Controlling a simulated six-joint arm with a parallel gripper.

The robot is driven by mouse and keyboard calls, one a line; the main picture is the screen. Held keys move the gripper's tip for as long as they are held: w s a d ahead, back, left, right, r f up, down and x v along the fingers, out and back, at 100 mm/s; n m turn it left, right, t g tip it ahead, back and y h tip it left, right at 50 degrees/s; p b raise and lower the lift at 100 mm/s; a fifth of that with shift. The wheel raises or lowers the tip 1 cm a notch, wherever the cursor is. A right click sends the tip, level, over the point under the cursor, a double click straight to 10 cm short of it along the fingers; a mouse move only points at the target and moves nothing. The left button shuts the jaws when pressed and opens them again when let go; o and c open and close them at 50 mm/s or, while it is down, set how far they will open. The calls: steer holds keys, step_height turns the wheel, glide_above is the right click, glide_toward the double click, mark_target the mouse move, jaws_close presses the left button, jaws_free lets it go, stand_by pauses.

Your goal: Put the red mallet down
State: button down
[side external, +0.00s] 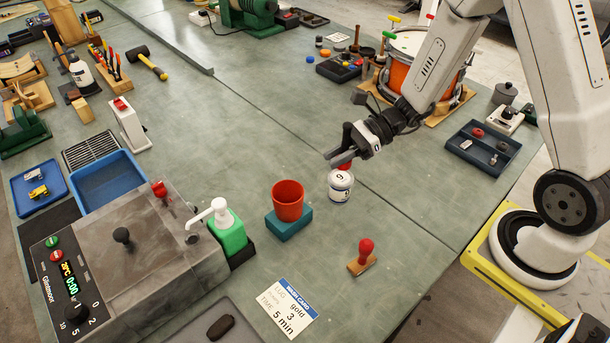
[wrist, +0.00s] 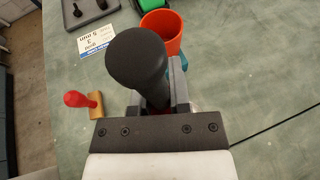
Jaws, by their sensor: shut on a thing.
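In the wrist view, a large dark rounded piece stands up between the fingers of my gripper (wrist: 160,88), toward the camera. A bit of red (wrist: 155,112) shows at its foot. I take this to be the red mallet, held in the shut jaws. A small red part (side external: 345,166) also shows under the fingers in the side view. The rest of it is hidden, and I cannot tell whether it touches the bench.
An orange cup (side external: 288,200) on a teal block (side external: 289,224) stands left of the can. A red-knobbed stamp (side external: 364,254) sits in front, with a wash card (side external: 287,309) nearby. A dark tray (side external: 484,148) lies to the right.

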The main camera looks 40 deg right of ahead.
steer(key=shift+w+a+f, duration=0.3)
steer(key=shift+w+f, duration=1.25)
steer(key=shift+w, duration=0.7)
steer(key=shift+w+a+f, duration=0.3)
steer(key=shift+w+f, duration=1.25)
steer(key=shift+w, duration=0.65)
steer(key=shift+w+a+f, duration=0.3)
steer(key=shift+w+f, duration=1.25)
steer(key=shift+w, duration=0.7)
steer(key=shift+w+f, duration=0.3)
steer(key=shift+f, duration=1.55)
steer(key=shift+f, duration=0.1)
steer(key=c, duration=0.6)
jaws_free()
